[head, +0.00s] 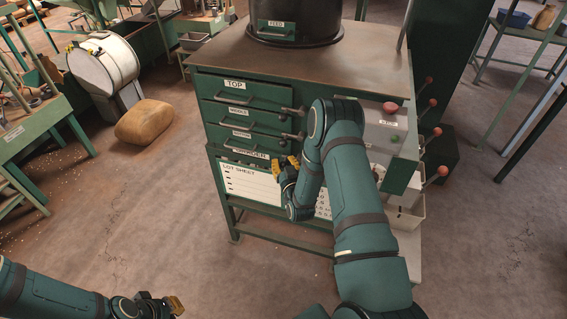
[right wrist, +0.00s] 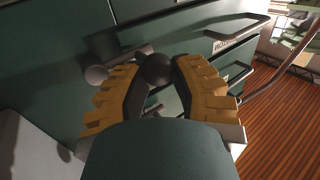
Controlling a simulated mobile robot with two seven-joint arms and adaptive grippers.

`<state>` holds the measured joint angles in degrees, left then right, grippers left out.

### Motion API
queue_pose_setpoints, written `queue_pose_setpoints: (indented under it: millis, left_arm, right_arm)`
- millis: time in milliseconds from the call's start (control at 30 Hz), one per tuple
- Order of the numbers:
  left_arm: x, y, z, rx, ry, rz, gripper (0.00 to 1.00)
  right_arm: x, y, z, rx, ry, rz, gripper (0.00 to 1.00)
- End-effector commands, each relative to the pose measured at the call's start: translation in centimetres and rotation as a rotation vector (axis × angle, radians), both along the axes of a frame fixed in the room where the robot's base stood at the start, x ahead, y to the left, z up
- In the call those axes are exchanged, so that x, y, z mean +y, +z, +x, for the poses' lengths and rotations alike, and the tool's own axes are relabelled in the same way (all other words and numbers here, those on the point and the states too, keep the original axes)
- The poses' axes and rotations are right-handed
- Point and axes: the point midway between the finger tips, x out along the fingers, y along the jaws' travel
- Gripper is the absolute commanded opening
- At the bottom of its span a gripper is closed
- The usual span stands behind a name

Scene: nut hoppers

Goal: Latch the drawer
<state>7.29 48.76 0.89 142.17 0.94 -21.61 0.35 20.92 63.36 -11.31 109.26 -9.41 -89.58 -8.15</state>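The green cabinet (head: 212,125) has a column of drawers with bar handles and labels, TOP (head: 235,84) uppermost. Dark latch levers with round knobs (head: 293,111) stand at the right of the upper drawers. My right gripper (head: 287,168) is low on the drawer front, covering part of it. In the right wrist view its yellow-backed fingers (right wrist: 158,80) close around a dark round knob (right wrist: 158,66), which fills the gap between the tips. A greyer knob (right wrist: 96,75) is just left of it. My left gripper (head: 162,303) is low at the left, away from the cabinet; its opening is unclear.
A lot sheet (head: 250,184) hangs below the drawers. Red-knobbed levers (head: 433,132) stick out on the cabinet's right side. A black feed hopper (head: 318,25) stands on top. A tan sack (head: 144,122) lies on the floor at left. Floor in front is clear.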

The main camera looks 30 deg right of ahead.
Motion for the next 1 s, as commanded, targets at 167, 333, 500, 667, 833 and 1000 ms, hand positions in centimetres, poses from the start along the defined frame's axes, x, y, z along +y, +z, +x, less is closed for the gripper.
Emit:
queue_pose_setpoints:
  millis: [167,333,500,667,833,1000]
  left_arm:
    - [0.0,-0.8,-0.2,0.004,-0.004,-0.001,0.00]
    - [-0.1,-1.2,-0.4,0.008,-0.006,-0.002,0.00]
    - [-0.1,-1.2,-0.4,0.009,-0.007,-0.002,0.00]
    - [-0.1,-1.2,-0.4,0.009,-0.007,-0.002,0.00]
    - [-0.1,-1.1,-0.4,0.008,-0.006,-0.002,0.00]
    - [-0.1,-1.1,-0.4,0.008,-0.006,-0.002,0.00]
  right_arm:
    - [0.0,-0.6,0.1,0.085,-0.002,-0.075,0.00]
    - [-0.1,-1.3,0.0,0.184,-0.003,-0.150,0.00]
    - [-0.1,-1.5,-0.1,0.196,-0.003,-0.157,0.00]
    - [-0.1,-1.4,-0.1,0.194,-0.003,-0.157,0.35]
    - [0.0,-1.2,0.0,0.190,-0.002,-0.157,0.44]
    - [0.0,-1.1,0.0,0.187,-0.002,-0.158,0.44]
